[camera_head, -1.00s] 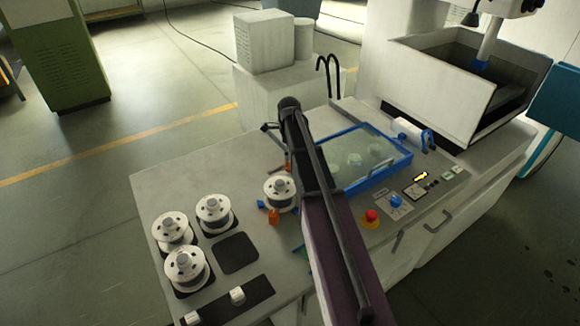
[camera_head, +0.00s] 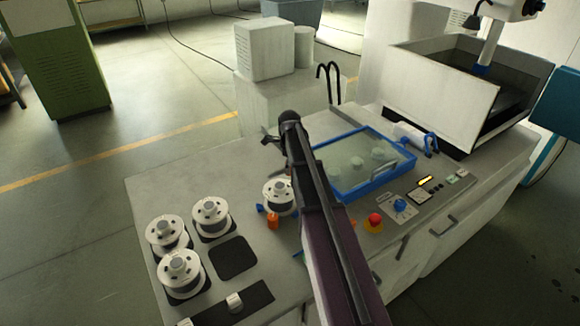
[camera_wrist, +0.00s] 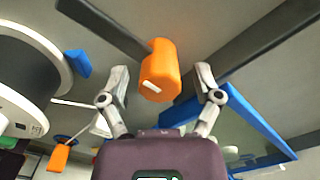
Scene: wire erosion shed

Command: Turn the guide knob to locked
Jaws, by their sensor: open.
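The guide knob, an orange cylinder (camera_wrist: 160,70) with a white mark on its end face, shows in the wrist view. It sits between and just beyond the fingertips of my gripper (camera_wrist: 162,80). The two fingers are spread apart, one on each side, with a visible gap to the knob. In the head view my dark arm covers most of this spot, and my gripper (camera_head: 275,140) shows only partly beside it. I cannot make out lock labels on the knob.
A white spool (camera_head: 279,196) stands close left of my arm, with a small orange piece (camera_head: 272,221) before it. A blue-framed tray (camera_head: 375,187) lies close right. Several spools stand at the front left. A red button (camera_head: 375,219) and blue dial (camera_head: 400,205) are right.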

